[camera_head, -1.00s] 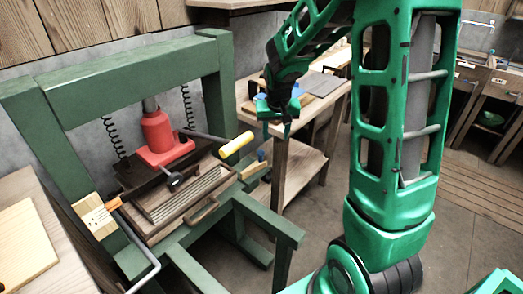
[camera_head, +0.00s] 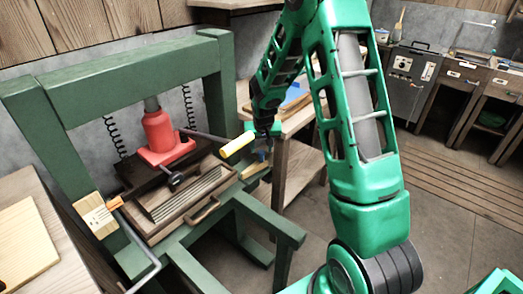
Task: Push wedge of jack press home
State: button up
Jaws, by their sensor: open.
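The jack press is a green frame (camera_head: 120,72) with a red jack (camera_head: 163,137) standing on a dark plate. A small pale wooden piece (camera_head: 255,169) with a blue end sits at the right side of the press and looks like a wedge. A larger wooden block (camera_head: 97,213) with an orange end is at the left post. My gripper (camera_head: 262,143) is open, pointing down just above and behind the right wooden piece. Its fingertips are small and partly hidden, so I cannot tell whether they touch that piece.
A jack lever with a yellow grip (camera_head: 237,145) sticks out close to the left of my gripper. A grooved wooden tray (camera_head: 188,196) lies below the jack. A wooden bench (camera_head: 303,118) stands behind my gripper. Open floor lies to the right.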

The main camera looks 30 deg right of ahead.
jog(key=shift+x, duration=0.85)
